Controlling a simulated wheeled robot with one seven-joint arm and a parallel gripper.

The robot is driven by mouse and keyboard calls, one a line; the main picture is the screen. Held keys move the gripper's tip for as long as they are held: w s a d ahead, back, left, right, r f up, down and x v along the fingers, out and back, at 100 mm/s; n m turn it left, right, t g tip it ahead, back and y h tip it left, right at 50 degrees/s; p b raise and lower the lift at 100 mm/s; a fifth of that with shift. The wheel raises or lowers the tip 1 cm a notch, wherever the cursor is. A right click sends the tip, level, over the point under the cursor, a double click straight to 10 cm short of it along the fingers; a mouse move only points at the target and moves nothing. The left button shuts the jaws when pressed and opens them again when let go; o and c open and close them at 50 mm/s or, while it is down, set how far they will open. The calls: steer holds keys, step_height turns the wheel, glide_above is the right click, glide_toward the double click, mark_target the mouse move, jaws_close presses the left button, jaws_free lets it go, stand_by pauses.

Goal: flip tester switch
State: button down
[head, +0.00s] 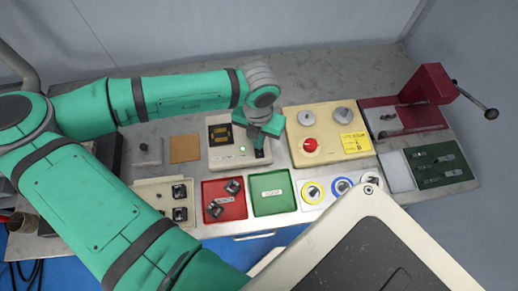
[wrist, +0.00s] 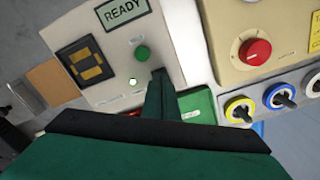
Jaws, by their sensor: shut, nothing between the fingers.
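The tester (head: 222,158) is a cream box at the middle of the bench in the head view. It carries a dark socket with yellow contacts (wrist: 86,63), a green button or lamp (wrist: 142,53), a small bright lamp (wrist: 132,82) and a READY sign (wrist: 122,13). In the head view a green light (head: 242,148) shows on its face. My gripper (head: 260,154) is shut and empty, pointing down over the right front part of the tester. Its fingertips (wrist: 159,75) show in the wrist view close to the panel; contact cannot be told. No switch is clearly visible; the gripper covers that part.
A cream box with a red knob (head: 311,145) stands close at the tester's right. A red tray (head: 225,212) and a green tray (head: 272,205) lie in front. A maroon lever press (head: 428,85) stands at far right. Bench behind is clear.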

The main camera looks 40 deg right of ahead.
steer(key=shift+f, duration=0.4)
stand_by(0.3)
steer(key=shift+w+r, duration=0.15)
steer(key=shift+r, duration=2.9)
steer(key=shift+s+r, duration=0.2)
steer(key=shift+r, duration=0.25)
steer(key=shift+w, duration=0.1)
